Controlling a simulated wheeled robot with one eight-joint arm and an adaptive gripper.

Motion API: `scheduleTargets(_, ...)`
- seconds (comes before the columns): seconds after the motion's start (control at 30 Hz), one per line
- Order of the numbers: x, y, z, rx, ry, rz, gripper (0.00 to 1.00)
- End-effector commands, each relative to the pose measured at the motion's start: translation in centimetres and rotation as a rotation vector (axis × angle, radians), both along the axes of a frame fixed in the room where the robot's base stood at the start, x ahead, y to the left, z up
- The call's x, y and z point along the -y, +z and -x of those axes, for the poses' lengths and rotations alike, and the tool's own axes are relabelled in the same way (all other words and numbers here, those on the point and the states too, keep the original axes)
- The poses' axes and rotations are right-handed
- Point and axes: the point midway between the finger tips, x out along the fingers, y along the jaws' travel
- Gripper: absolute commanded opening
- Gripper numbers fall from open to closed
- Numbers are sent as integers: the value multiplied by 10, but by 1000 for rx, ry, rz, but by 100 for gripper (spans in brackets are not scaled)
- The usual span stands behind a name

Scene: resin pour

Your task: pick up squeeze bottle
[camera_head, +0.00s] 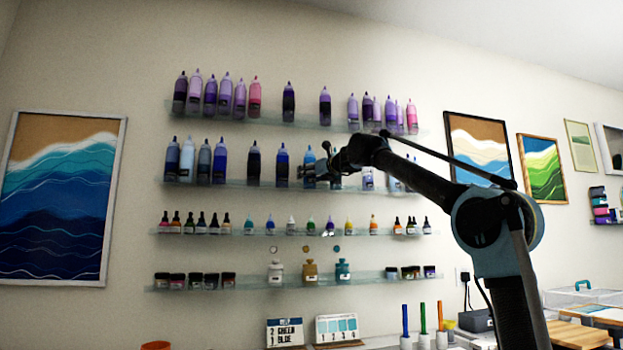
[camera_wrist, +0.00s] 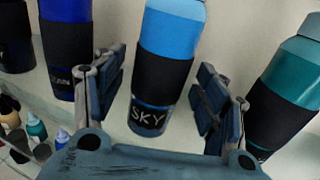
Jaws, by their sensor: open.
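In the wrist view a light blue squeeze bottle (camera_wrist: 165,70) with a dark sleeve and a label reading "SKY" stands on a shelf. My gripper (camera_wrist: 165,95) is open, with one finger pad on each side of this bottle's lower part. I cannot tell whether either pad touches it. In the head view my gripper (camera_head: 320,172) is at the second shelf, in front of the bottles there. The light blue bottle (camera_head: 310,156) shows partly behind it.
A dark blue bottle (camera_wrist: 65,45) stands to the left and a teal bottle (camera_wrist: 290,90) to the right, close to the fingers. Small dropper bottles (camera_wrist: 36,128) sit lower left. Another glass shelf (camera_head: 270,122) with purple bottles is above, and a dropper shelf (camera_head: 290,232) is below.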

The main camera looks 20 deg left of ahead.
Motion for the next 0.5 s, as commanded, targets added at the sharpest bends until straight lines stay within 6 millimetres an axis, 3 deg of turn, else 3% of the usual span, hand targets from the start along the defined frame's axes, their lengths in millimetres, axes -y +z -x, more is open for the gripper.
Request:
scheduleTargets(0.4, -7, 0, -6, 0, 0, 0, 66)
scheduleTargets(0.5, -7, 0, -6, 0, 0, 0, 43)
